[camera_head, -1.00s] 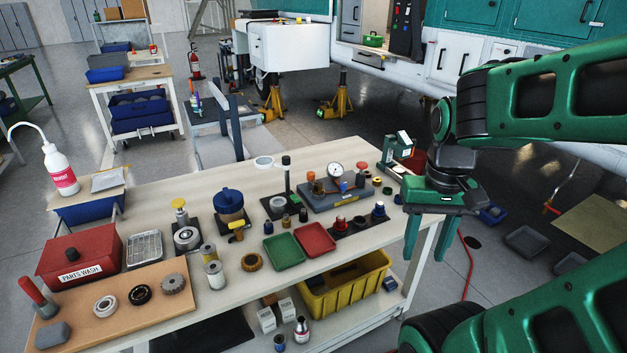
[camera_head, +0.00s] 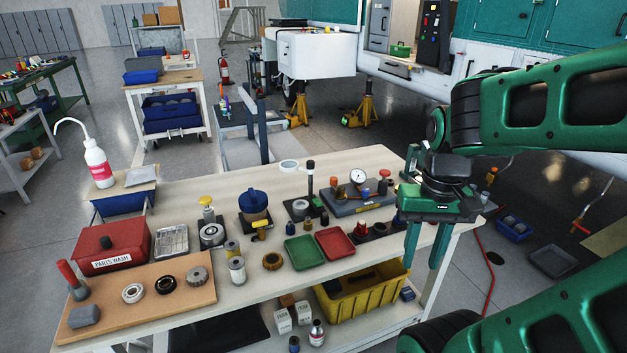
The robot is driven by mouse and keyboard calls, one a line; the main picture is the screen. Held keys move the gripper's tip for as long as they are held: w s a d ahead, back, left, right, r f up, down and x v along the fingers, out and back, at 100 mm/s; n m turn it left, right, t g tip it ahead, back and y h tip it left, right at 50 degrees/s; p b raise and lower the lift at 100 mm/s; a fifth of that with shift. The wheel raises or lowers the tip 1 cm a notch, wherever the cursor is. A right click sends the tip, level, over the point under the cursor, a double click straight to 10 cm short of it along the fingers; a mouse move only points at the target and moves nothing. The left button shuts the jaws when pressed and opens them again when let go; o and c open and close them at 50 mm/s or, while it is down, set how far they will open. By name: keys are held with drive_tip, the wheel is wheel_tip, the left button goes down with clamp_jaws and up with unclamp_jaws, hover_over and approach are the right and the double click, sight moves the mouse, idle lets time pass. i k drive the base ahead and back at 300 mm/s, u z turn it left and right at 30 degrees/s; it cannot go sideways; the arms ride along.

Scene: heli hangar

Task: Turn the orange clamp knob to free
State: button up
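A small orange knob (camera_head: 334,182) stands at the left end of a grey fixture block (camera_head: 350,206) with a yellow label, on the back right of the workbench. A round dial gauge (camera_head: 357,176) stands beside it. I cannot tell which way the knob is turned. My gripper (camera_head: 424,257) points down at the right end of the bench, to the right of and nearer than the fixture. Its two green fingers are apart with nothing between them. It hides part of the bench's right end.
A red tray (camera_head: 335,243) and a green tray (camera_head: 301,252) lie in front of the fixture. A dark post (camera_head: 310,178) stands just left of it. Small red and blue-topped parts sit between the fixture and my gripper. A yellow bin (camera_head: 362,297) is on the lower shelf.

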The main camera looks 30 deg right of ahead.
sight(333, 179)
drive_tip(key=u, duration=2.55)
drive_tip(key=k, duration=0.65)
drive_tip(key=z, duration=2.75)
drive_tip(key=i, duration=0.75)
drive_tip(key=z, duration=0.05)
